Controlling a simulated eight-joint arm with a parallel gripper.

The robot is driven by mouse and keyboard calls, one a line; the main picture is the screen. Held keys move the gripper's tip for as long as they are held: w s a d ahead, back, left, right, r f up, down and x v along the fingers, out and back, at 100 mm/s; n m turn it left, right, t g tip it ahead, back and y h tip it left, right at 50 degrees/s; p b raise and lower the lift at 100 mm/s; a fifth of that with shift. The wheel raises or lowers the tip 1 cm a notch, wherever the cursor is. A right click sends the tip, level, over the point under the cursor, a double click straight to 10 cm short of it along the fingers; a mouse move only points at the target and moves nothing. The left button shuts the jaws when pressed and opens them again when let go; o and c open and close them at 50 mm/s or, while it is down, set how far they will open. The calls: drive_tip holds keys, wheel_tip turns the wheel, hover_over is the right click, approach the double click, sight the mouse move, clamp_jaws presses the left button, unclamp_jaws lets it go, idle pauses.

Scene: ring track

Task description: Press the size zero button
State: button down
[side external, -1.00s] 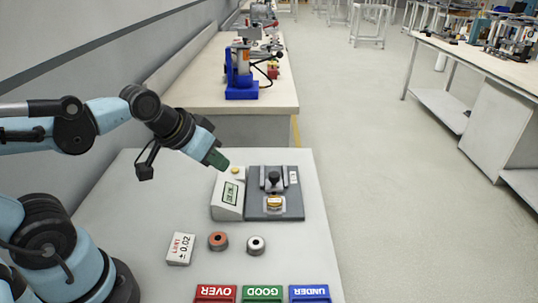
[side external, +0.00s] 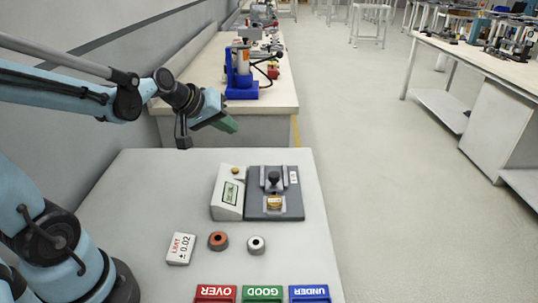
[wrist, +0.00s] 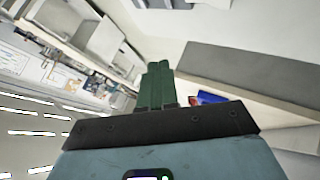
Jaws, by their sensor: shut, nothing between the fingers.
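A grey-white readout box (side external: 228,201) with a small display stands on the table, joined side by side to a dark gauge fixture (side external: 275,194). A small round yellow button (side external: 235,170) sits on the top far end of the box; its label is too small to read. My gripper (side external: 230,126) has green fingers, which are shut and empty. In the side view it appears above and beyond the button, apart from it. In the wrist view the green fingers (wrist: 156,86) lie together, and neither the box nor the button shows.
An orange-red ring (side external: 218,241), a silver ring (side external: 256,245) and a white limit card (side external: 181,249) lie nearer on the table. Red, green and blue bins (side external: 262,293) line the near edge. A bench with a blue device (side external: 241,85) stands behind.

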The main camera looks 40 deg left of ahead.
sight(232, 170)
drive_tip(key=shift+f, duration=0.1)
drive_tip(key=shift+f, duration=4.3)
drive_tip(key=shift+f, duration=0.2)
drive_tip(key=shift+f, duration=0.25)
drive_tip(key=shift+f, duration=0.5)
drive_tip(key=shift+r, duration=0.95)
drive_tip(key=shift+r, duration=2.5)
